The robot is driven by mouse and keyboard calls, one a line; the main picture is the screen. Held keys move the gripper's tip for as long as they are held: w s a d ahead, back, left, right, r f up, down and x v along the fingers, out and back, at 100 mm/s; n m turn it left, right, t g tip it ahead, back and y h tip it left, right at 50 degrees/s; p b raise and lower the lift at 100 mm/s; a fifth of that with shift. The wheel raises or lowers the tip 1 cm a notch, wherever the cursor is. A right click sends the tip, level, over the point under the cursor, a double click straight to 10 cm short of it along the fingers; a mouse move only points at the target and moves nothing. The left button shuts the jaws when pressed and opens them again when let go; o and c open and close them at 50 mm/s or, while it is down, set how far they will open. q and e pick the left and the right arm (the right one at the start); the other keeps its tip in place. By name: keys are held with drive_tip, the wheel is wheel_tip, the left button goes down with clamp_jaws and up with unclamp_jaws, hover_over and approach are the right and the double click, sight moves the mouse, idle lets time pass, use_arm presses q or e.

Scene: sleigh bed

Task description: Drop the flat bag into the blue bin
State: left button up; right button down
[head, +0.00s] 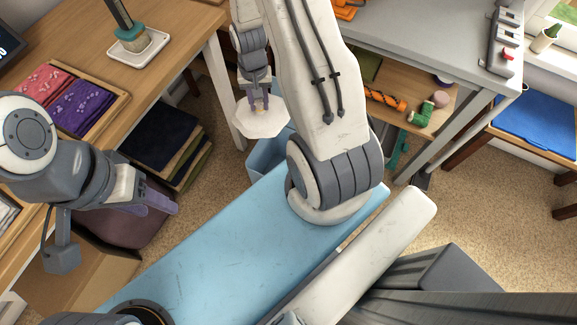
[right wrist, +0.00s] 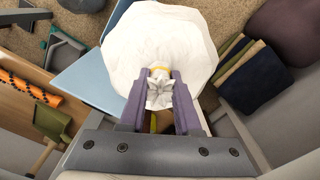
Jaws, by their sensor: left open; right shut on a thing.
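The flat bag is a white, roughly octagonal thing (head: 262,122) hanging from my right gripper (head: 259,101) in the head view. In the right wrist view, the bag (right wrist: 160,35) spreads out beyond the jaws of my right gripper (right wrist: 160,80), which are shut on its gathered middle with a yellow band. The blue bin (head: 262,160) stands on the floor below the bag, its visible part close under the bag's lower edge. My right arm and light blue base hide much of it. My left gripper (head: 165,205) is open and empty at the left, far from the bag.
A wooden table (head: 180,50) with pink and purple folded cloths (head: 80,107) is at left, with dark folded textiles (head: 165,140) below. A grey table (head: 420,45) with a lower shelf stands at right. Carpet (head: 480,220) is open at lower right.

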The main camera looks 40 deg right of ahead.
drive_tip(key=s+d+f+m+b, duration=0.1)
drive_tip(key=d+f+m+b, duration=0.2)
drive_tip(key=f+b, duration=0.7)
drive_tip(key=s+d+f+m+b, duration=0.1)
drive_tip(key=d+f+m+b, duration=0.2)
drive_tip(key=f+b, duration=0.7)
wheel_tip(320, 180, down, 4)
drive_tip(key=shift+s+d+r, duration=0.15)
drive_tip(key=shift+s+d, duration=0.15)
drive_tip(key=shift+d, duration=0.55)
drive_tip(key=c, duration=0.5)
unclamp_jaws()
wheel_tip(320, 180, up, 10)
drive_tip(key=p, duration=0.4)
drive_tip(key=shift+r, duration=0.25)
